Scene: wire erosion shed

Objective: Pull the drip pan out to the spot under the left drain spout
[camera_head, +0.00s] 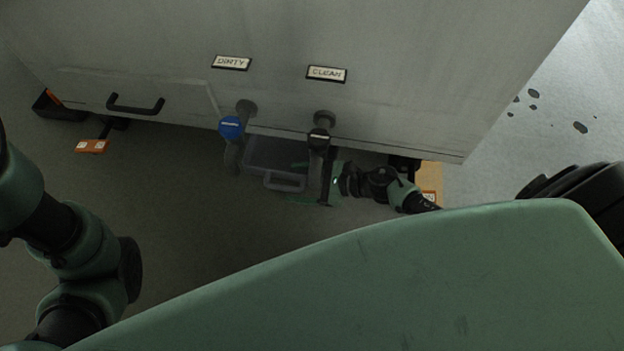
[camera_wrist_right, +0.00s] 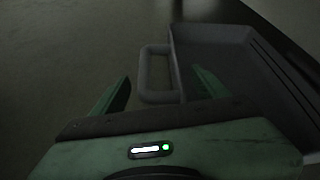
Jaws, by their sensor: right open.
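The drip pan (camera_head: 262,152) is a dark shallow tray with a loop handle (camera_head: 285,183), partly under the grey machine, between and behind the two spouts. The left drain spout (camera_head: 233,158) has a blue valve below the DIRTY label. My right gripper (camera_head: 296,184) comes in from the right, beside the handle and partly behind the black-valved right spout (camera_head: 318,150). In the right wrist view the gripper (camera_wrist_right: 160,78) is open, with the pan's handle (camera_wrist_right: 148,75) between its fingers and the pan (camera_wrist_right: 220,60) beyond. I cannot tell whether a finger touches it. My left gripper is out of view.
The grey machine (camera_head: 300,40) overhangs the pan, and both spouts hang close to my right gripper. Orange-tagged black parts (camera_head: 92,146) stand at the machine's left. Floor in front of the pan is clear. Dark spots (camera_head: 580,128) mark the floor at right.

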